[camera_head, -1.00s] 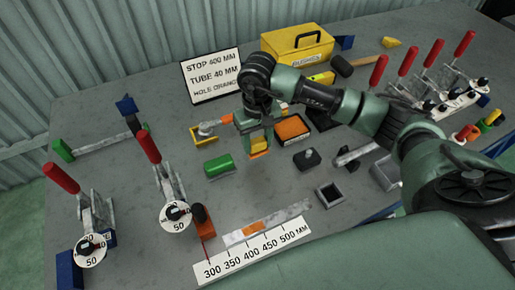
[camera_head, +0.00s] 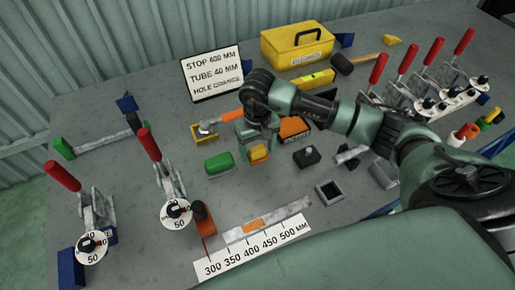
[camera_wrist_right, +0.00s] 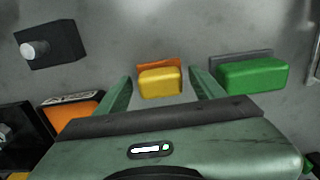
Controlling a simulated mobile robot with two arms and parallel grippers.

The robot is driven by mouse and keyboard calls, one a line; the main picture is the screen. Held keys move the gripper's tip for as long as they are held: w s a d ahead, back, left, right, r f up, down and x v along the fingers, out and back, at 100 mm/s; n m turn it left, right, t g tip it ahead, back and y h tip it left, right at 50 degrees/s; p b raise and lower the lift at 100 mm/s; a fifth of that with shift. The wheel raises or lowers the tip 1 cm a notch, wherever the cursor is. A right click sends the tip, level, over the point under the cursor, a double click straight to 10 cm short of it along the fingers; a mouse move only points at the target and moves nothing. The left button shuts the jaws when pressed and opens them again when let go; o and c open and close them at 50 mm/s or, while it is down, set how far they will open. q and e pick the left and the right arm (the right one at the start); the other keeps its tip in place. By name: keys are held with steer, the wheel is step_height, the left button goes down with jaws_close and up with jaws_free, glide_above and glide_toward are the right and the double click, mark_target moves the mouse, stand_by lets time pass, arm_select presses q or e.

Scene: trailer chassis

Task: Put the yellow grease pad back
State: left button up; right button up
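The yellow grease pad (camera_head: 259,153) is near the middle of the bench in the head view, beside the green pad (camera_head: 219,163). In the right wrist view the yellow pad (camera_wrist_right: 160,83) lies between my right gripper's fingers (camera_wrist_right: 160,88), with an orange strip (camera_wrist_right: 158,63) along its far edge. Narrow gaps show between pad and fingers, so the right gripper looks open around it. In the head view my right gripper (camera_head: 257,146) is low over the pad and partly hides it. Whether the pad touches the bench is hard to tell. My left gripper is not in view.
An orange box (camera_head: 294,128) and a black block (camera_head: 306,156) stand right of the gripper. The green pad (camera_wrist_right: 252,75) has a grey backing. A small square socket (camera_head: 330,192) and a ruler (camera_head: 252,250) lie nearer. Red-handled clamps (camera_head: 162,180) stand left.

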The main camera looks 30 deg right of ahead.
mark_target(257, 148)
steer(key=shift+r+p, duration=0.3)
steer(key=shift+p, duration=0.1)
step_height(257, 148, up, 12)
steer(key=b, duration=0.3)
steer(key=shift+f, duration=0.15)
